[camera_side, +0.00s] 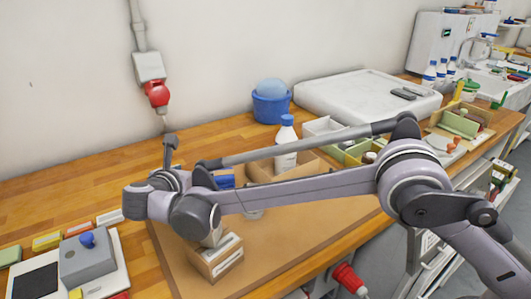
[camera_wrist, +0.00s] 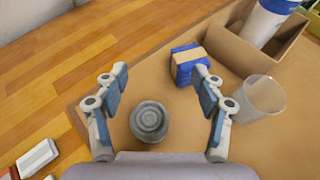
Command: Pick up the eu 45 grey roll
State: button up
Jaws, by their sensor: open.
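A grey round roll (camera_wrist: 150,122) shows end-on in the wrist view, on the brown mat (camera_wrist: 225,140). I cannot read a size on it. My gripper (camera_wrist: 161,80) is open, with one finger to the left of the roll in the picture and one to the right. Nothing is held, and I cannot judge the height between the fingers and the roll. In the side view my arm covers much of this spot, and I cannot make out the roll or fingertips clearly.
A blue bundle with a cardboard band (camera_wrist: 187,63) lies near the right finger. A clear cup (camera_wrist: 262,95) stands to its right. Behind is a cardboard tray (camera_wrist: 232,48) with a white bottle (camera_side: 286,145). A small labelled carton (camera_side: 217,262) stands near the mat's front.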

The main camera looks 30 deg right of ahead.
jog(key=shift+s+a+f+n+t, duration=0.15)
jog(key=shift+a+f+n, duration=0.15)
jog(key=shift+a, duration=0.25)
jog(key=shift+w+a+f+n+t, duration=0.15)
jog(key=shift+a+f+n, duration=0.1)
jog(key=shift+a, duration=0.25)
jog(key=shift+s+a+f, duration=0.15)
jog(key=shift+f, duration=1.9)
notch_tip(320, 180, down, 3)
jog(key=shift+f, duration=0.15)
jog(key=shift+x, duration=1.45)
jog(key=c, duration=1.3)
jog(key=shift+c, duration=0.5)
